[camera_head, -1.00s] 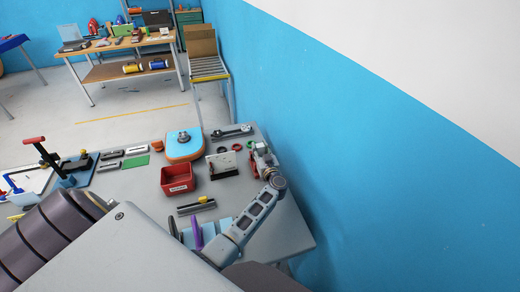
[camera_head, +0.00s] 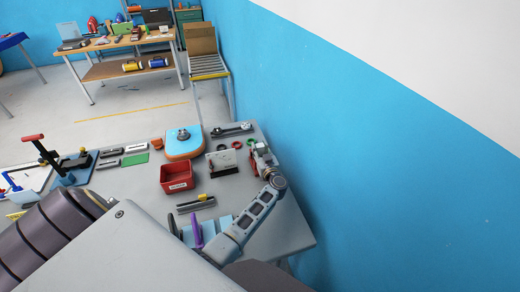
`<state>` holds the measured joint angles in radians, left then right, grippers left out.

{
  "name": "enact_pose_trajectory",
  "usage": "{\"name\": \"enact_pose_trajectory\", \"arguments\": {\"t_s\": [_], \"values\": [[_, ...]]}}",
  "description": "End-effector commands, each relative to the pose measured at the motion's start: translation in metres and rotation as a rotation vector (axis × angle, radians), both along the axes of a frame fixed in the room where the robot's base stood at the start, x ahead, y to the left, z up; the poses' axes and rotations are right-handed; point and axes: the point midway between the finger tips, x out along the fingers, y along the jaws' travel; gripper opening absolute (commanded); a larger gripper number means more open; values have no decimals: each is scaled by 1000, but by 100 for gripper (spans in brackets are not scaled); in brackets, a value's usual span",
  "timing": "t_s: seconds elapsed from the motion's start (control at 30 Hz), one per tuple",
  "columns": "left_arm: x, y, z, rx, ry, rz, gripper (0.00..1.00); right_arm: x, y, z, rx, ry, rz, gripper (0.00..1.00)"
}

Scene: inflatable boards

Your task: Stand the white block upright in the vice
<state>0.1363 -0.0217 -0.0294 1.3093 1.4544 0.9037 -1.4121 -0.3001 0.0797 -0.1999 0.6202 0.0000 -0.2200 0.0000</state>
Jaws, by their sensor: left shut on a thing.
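My left arm reaches out over the right end of the grey bench, and its gripper (camera_head: 262,157) is at the bench's right edge near the wall. The gripper is small and far off; it is shut on a small pale thing, which seems to be the white block and is mostly hidden by the fingers and wrist. A red part (camera_head: 253,166) shows right beside the gripper; it may be the vice, but I cannot tell whether the block touches it. My right gripper is not in view.
A white panel on a dark stand (camera_head: 222,163) is left of the gripper. A red bin (camera_head: 177,178), an orange and blue rounded thing (camera_head: 183,143) and a dark grey tool (camera_head: 232,129) stand nearby. A blue wall (camera_head: 340,150) is close on the right.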

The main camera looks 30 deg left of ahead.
Motion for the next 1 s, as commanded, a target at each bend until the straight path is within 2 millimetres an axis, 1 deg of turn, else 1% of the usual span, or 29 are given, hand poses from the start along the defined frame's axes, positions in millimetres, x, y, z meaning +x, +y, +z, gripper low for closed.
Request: {"name": "enact_pose_trajectory", "arguments": {"t_s": [0.67, 1.0], "values": [[0, 0, -11, -1, 1, 0, 10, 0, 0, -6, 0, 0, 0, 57], [-1, 0, -7, -2, 3, 0, 10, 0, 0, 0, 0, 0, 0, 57]]}}
